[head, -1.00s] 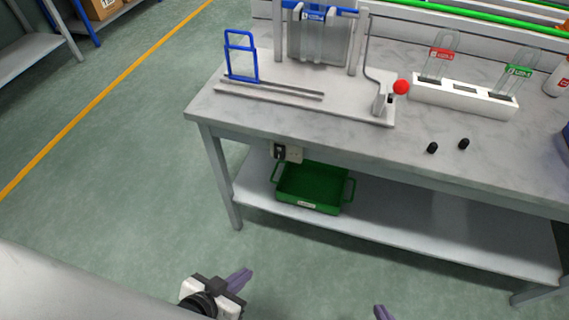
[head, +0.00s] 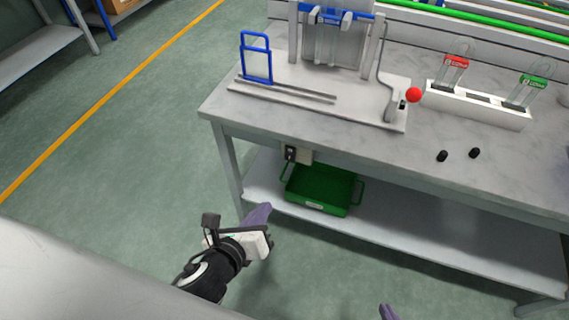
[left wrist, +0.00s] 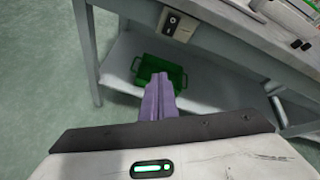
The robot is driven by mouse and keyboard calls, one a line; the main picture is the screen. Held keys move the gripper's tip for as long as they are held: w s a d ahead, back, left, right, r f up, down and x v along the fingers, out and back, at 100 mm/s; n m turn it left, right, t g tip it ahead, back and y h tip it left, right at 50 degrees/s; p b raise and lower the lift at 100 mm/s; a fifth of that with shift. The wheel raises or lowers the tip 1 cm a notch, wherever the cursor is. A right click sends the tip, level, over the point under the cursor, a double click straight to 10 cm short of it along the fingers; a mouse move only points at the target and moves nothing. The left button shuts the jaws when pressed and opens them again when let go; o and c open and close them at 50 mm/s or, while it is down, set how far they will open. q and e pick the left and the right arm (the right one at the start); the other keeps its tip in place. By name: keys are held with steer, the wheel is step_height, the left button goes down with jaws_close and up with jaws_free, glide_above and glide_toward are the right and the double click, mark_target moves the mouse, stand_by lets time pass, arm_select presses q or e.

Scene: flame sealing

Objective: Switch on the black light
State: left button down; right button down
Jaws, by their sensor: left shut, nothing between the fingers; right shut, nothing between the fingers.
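A small switch box with a black face (head: 290,153) and a beige side is fixed under the front edge of the workbench, above the green tray. The black face also shows at the top of the left wrist view (left wrist: 172,21). My left gripper (head: 262,212) is shut and empty, in front of the bench and below and left of the box, apart from it. Its purple fingers (left wrist: 158,98) are together in the left wrist view, overlapping the tray in the picture. My right gripper (head: 388,312) shows only a purple fingertip at the bottom edge. I cannot make out a lamp.
The workbench (head: 230,112) carries a blue frame (head: 256,58), a lever with a red knob (head: 413,95), a white rack (head: 480,107) and two black caps (head: 442,156). A green tray (head: 320,190) sits on the lower shelf (head: 420,235). Floor at left is clear.

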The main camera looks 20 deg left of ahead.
arm_select(q)
steer(key=r+m, duration=0.1)
steer(key=m, duration=0.1)
steer(key=w+r+m, duration=0.1)
steer(key=r+m+t, duration=0.1)
steer(key=m, duration=0.1)
steer(key=shift+w+r+m, duration=0.1)
steer(key=shift+w+m, duration=0.2)
steer(key=shift+w, duration=0.1)
steer(key=b, duration=0.1)
glide_toward(290, 154)
steer(key=w+f, duration=0.4)
steer(key=f, duration=0.1)
steer(key=shift+w+d+r, duration=0.15)
steer(key=shift+w+d, duration=0.05)
steer(key=shift+w, duration=0.4)
